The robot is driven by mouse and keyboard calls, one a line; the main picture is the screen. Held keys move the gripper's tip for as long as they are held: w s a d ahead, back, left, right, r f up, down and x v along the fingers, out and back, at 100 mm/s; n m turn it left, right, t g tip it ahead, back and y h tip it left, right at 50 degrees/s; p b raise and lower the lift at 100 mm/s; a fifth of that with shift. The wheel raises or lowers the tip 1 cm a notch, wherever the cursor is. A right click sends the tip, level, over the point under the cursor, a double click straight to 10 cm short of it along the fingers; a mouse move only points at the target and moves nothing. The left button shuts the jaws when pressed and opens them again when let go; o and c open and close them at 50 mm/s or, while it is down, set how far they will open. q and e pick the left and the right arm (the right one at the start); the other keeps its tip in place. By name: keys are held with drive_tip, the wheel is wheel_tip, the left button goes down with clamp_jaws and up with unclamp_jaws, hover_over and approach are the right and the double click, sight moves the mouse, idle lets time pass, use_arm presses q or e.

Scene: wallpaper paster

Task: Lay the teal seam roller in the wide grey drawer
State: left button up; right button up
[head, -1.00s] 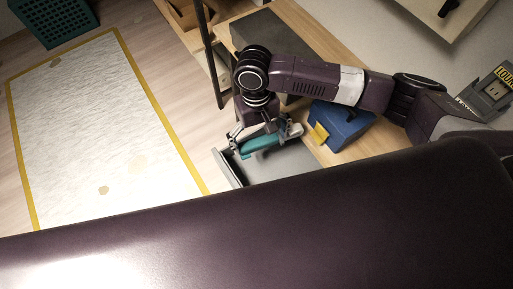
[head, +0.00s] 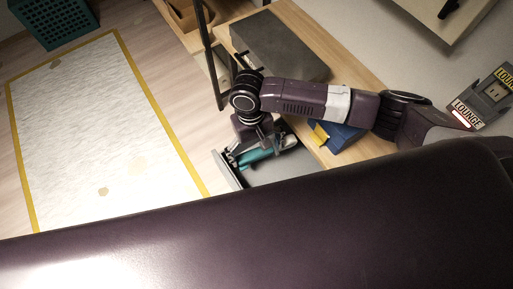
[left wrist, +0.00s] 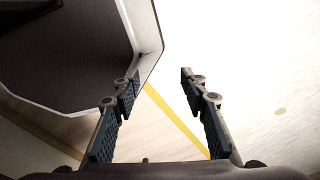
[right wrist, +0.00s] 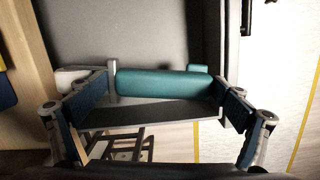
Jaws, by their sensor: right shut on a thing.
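The teal seam roller (head: 256,158) has a teal cylinder that shows clearly in the right wrist view (right wrist: 165,83). My right gripper (head: 258,152) is shut on it, with a finger at each end in the right wrist view (right wrist: 160,92). The wide grey drawer (head: 290,168) is pulled out; its grey floor also shows in the right wrist view (right wrist: 130,35). The roller is over or within the drawer's front end; whether it touches the floor I cannot tell. My left gripper (left wrist: 160,88) is open and empty, outside the head view.
A blue object with a yellow part (head: 340,136) stands on the wooden worktop (head: 300,120), partly behind my right arm. A grey block (head: 280,45) lies further back. A pale sheet with yellow edging (head: 85,130) covers the floor at left. A teal crate (head: 50,20) stands beyond.

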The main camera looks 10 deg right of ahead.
drive_tip(key=b, duration=0.1)
hover_over(257, 167)
drive_tip(key=f, duration=0.4)
drive_tip(key=shift+w+f, duration=0.2)
drive_tip(key=shift+f+b, duration=0.45)
drive_tip(key=shift+f, duration=0.45)
use_arm(q)
drive_tip(key=shift+w+a+f, duration=0.1)
drive_tip(key=shift+w+f, duration=0.2)
drive_tip(key=shift+f, duration=0.25)
drive_tip(key=shift+w+f, duration=0.25)
drive_tip(key=shift+f, duration=0.3)
drive_tip(key=shift+s, duration=0.15)
drive_tip(key=shift+f, duration=0.25)
use_arm(e)
drive_tip(key=shift+f, duration=0.65)
drive_tip(key=o, duration=1.1)
